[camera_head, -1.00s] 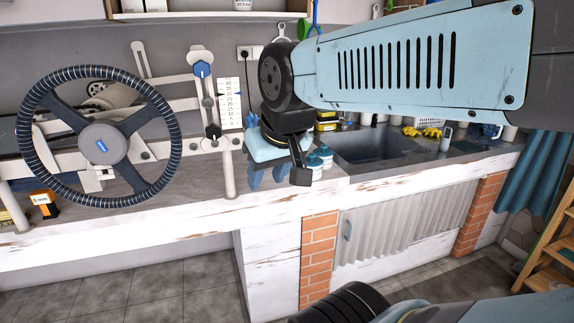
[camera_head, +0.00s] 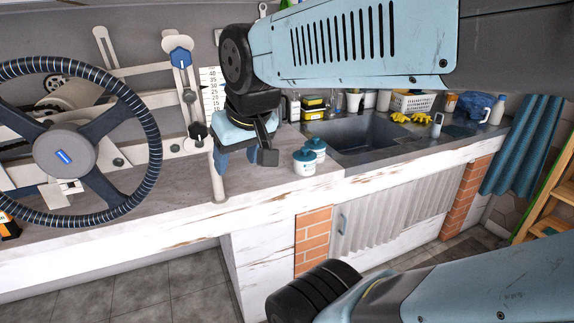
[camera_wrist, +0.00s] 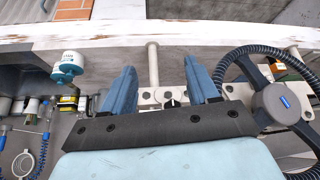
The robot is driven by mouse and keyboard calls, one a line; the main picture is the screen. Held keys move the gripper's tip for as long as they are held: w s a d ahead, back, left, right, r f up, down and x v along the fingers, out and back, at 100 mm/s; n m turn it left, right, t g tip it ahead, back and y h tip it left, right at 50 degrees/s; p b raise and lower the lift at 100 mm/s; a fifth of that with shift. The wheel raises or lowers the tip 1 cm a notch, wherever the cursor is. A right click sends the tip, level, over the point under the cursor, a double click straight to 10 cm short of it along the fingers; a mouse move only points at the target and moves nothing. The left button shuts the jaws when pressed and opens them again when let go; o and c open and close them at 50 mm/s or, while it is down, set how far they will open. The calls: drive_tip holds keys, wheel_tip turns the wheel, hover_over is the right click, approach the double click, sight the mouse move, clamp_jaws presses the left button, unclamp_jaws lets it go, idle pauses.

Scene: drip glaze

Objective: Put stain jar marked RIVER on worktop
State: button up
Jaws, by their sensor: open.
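Two white jars with teal lids stand close together on the grey worktop (camera_head: 255,190), left of the sink in the head view: a front jar (camera_head: 304,166) and a back jar (camera_head: 317,148). Their labels are too small to read there. In the wrist view a labelled white jar (camera_wrist: 69,58) shows at the left, its label not clearly legible, with a second teal lid partly hidden by it. My gripper (camera_head: 236,160) is over the worktop, left of the jars and apart from them. In the wrist view my gripper (camera_wrist: 162,75) has its blue fingers wide apart, with nothing held between them.
A large steering wheel (camera_head: 66,157) on a white-railed machine stands at the left. A white post (camera_wrist: 153,64) rises near my fingers.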

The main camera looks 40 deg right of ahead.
drive_tip(key=o, duration=0.7)
drive_tip(key=w+d+f+h, duration=0.1)
drive_tip(key=w+d, duration=0.2)
drive_tip(key=w+d+f+h, duration=0.1)
drive_tip(key=w+d, duration=0.1)
drive_tip(key=w, duration=0.2)
drive_tip(key=w+d+f+t, duration=0.1)
drive_tip(key=w+d+f, duration=0.1)
drive_tip(key=w+d, duration=0.1)
drive_tip(key=shift+w+d+f+h, duration=0.1)
drive_tip(key=shift+w+d+h, duration=0.3)
drive_tip(key=shift+w, duration=0.1)
drive_tip(key=w+d+f+t, duration=0.1)
drive_tip(key=w+d+f, duration=0.3)
drive_tip(key=w+d, duration=0.15)
drive_tip(key=t, duration=0.4)
approach(305, 164)
drive_tip(key=w+a+f, duration=0.2)
drive_tip(key=w+a, duration=0.3)
drive_tip(key=s+d+f+m+t+h, duration=0.1)
drive_tip(key=s+d+f+m+t, duration=0.2)
drive_tip(key=s+d+t, duration=0.3)
drive_tip(key=x, duration=0.9)
drive_tip(key=d+x, duration=0.1)
drive_tip(key=x, duration=0.3)
drive_tip(key=shift+w+d+f, duration=0.1)
drive_tip(key=shift+w+f, duration=0.15)
drive_tip(key=shift+f, duration=0.1)
